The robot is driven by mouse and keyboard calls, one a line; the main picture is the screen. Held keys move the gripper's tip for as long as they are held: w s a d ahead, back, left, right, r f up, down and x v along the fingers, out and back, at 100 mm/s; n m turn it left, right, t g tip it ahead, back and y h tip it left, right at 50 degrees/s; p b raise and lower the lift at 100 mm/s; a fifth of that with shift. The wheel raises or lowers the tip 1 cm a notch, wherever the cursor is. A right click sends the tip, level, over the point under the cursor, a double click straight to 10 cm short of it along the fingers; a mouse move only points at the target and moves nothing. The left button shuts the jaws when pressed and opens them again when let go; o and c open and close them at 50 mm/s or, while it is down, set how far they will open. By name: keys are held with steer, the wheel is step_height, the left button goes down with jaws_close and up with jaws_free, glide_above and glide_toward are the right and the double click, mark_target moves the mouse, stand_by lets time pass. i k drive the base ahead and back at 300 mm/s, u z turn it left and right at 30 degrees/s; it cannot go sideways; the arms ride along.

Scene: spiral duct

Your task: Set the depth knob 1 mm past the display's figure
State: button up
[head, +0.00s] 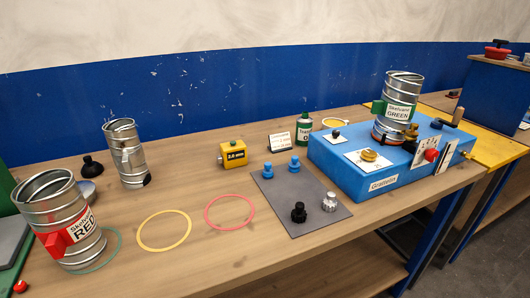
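A blue machine (337,165) labelled Grahelix stands to the right. On its top, a brass knob (369,155) sits on a white plate with markings too small to read; this looks like the depth knob. My gripper is not in view.
A duct marked GREEN (403,91) stands on the machine, near a red knob (432,155) and a handle. A duct marked RED (58,220) and a plain duct (125,155) stand left. Coloured rings lie in front. A grey mat (284,208) holds several small fittings.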

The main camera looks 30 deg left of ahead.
mark_target(432, 155)
steer(key=z, duration=0.05)
steer(key=k, duration=1)
steer(key=z, duration=0.7)
steer(key=i, duration=1.25)
steer(key=u, duration=0.75)
